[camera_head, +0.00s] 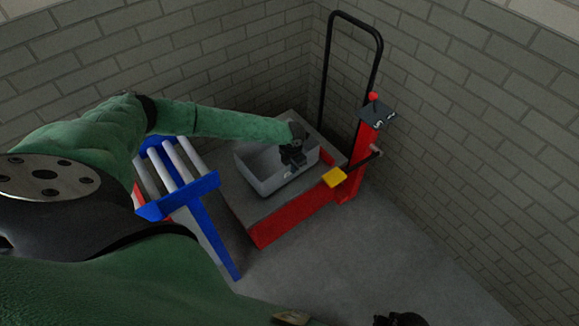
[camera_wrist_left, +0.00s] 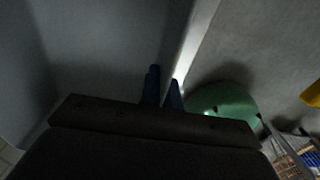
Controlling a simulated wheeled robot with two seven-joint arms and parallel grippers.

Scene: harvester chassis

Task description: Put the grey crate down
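The grey crate (camera_head: 267,184) is an open, empty-looking box over the grey top of the red lift cart (camera_head: 246,208). It looks level; I cannot tell whether its base touches the top or hangs slightly above. My left gripper (camera_head: 291,163) reaches down onto the crate's right-hand wall. In the left wrist view its two fingers (camera_wrist_left: 163,92) straddle the crate's pale rim (camera_wrist_left: 190,45) and look closed on it. The crate's inside fills the left of that view. The gripper hides part of the wall. My right gripper is not clearly seen.
A blue-framed roller stand (camera_head: 180,200) with pale rollers stands left of the cart. The cart has a tall black handle (camera_head: 351,20), a red post with a control box (camera_head: 377,116) and a yellow pad (camera_head: 334,177).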

